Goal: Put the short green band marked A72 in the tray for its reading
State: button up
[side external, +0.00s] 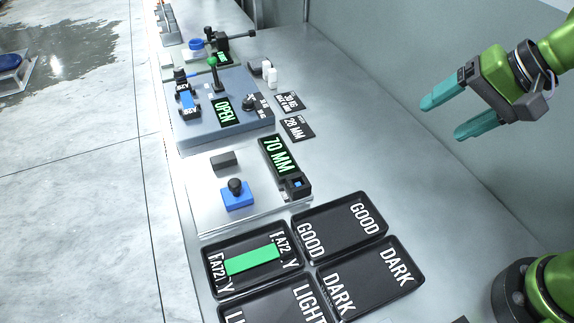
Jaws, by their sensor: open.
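The short green band (253,261) has white-on-dark end tags that read A72. My gripper (441,118) has teal fingers apart and empty. It is raised at the upper right, well away from the band.
A plate holds a display reading 70 MM (280,155) and a blue block with a black knob (237,195). Behind it, a blue-grey station (205,135) shows OPEN and has a green-topped lever. Cards (297,129) lie to its right. The bench's right side is clear.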

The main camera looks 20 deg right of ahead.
jog(key=s+d+n+t+h, duration=0.1)
jog(key=s+d+n+t, duration=0.1)
jog(key=s+d+n, duration=0.2)
jog(key=d, duration=0.2)
jog(key=shift+s+d+r+h, duration=0.2)
jog(key=shift+s+d+h, duration=0.05)
jog(key=shift+d+h, duration=0.15)
dwell(0.8)
